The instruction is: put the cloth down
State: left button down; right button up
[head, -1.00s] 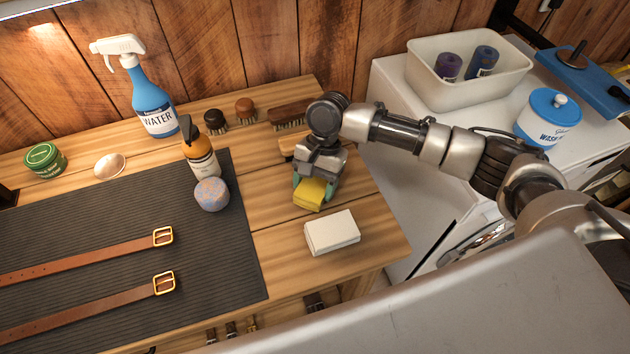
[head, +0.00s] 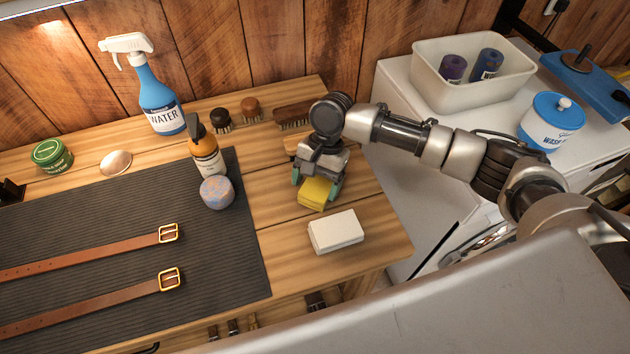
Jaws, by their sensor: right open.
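The yellow cloth (head: 316,193), a small folded block, lies on the wooden bench near its right end. My right gripper (head: 318,187) is directly over it, pointing down, with its teal fingertips open on either side of the cloth. The gripper hides the cloth's far part. I cannot tell whether a fingertip still touches it. My left gripper is not in view.
A white folded stack (head: 336,232) lies just in front of the cloth. A brush (head: 296,115) is behind the gripper. Bare bench (head: 275,235) lies between mat and stack.

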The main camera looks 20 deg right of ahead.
jog(key=shift+s+d+f+b, duration=0.25)
jog(key=shift+d+f+b, duration=0.1)
jog(key=shift+b, duration=0.2)
jog(key=v, duration=1.2)
jog(key=shift+w+r, duration=0.15)
jog(key=shift+r, duration=0.3)
jog(key=shift+a, duration=0.15)
